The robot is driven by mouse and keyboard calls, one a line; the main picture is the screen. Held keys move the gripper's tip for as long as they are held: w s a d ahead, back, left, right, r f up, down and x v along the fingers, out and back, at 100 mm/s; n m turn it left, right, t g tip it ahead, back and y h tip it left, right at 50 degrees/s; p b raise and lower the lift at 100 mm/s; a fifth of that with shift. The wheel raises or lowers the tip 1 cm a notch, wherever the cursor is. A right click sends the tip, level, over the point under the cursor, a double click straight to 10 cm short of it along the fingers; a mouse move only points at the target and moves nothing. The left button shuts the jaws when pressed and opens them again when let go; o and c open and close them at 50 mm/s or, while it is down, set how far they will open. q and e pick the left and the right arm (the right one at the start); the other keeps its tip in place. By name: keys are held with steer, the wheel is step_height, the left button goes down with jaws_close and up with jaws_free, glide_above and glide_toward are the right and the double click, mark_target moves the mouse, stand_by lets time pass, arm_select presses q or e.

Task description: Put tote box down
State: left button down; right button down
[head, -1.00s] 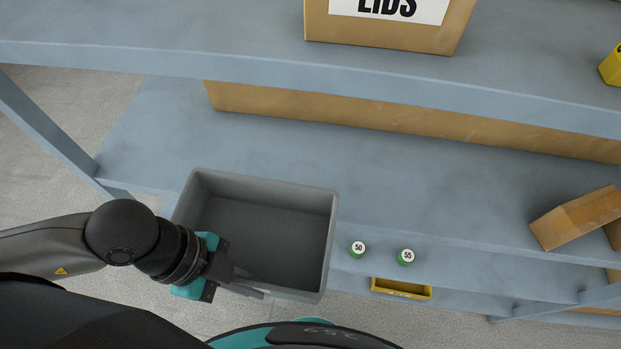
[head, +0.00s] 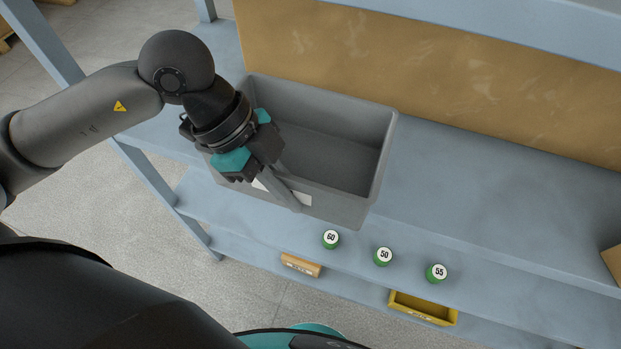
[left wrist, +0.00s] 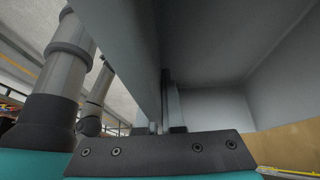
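The grey tote box (head: 385,160) is empty and roughly upright in the head view, over the front part of the blue-grey shelf (head: 470,215). I cannot tell whether its base touches the shelf. My left gripper (head: 283,190) is at the tote's near wall, with one finger lying along the outside by a white label (head: 303,198). In the left wrist view the fingers (left wrist: 165,120) are on the tote's wall (left wrist: 120,35), which fills much of the picture. My right gripper is not in view.
Green round pieces marked 60 (head: 331,238), 50 (head: 383,256) and 55 (head: 437,272) are below the tote. A yellow bin (head: 423,308) and a small orange-brown box (head: 301,264) are lower. A brown panel (head: 440,75) stands behind.

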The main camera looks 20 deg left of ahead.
mark_target(303, 164)
arm_select(q)
steer(key=w, duration=0.4)
steer(key=w+p, duration=0.1)
steer(key=w, duration=0.3)
steer(key=shift+w+d+r, duration=0.15)
steer(key=shift+d, duration=0.05)
step_height(303, 164, down, 2)
steer(key=shift+f, duration=0.1)
steer(key=f, duration=0.4)
steer(key=shift+s+f, duration=0.15)
steer(key=shift+s, duration=0.05)
steer(key=shift+w+a+f, duration=0.1)
steer(key=shift+w+f, duration=0.1)
steer(key=shift+f, duration=0.2)
steer(key=c, duration=1)
jaws_free()
steer(key=shift+c, duration=0.2)
steer(key=shift+r, duration=0.1)
steer(key=v, duration=0.7)
steer(key=shift+a+r, duration=0.1)
steer(key=shift+r, duration=0.05)
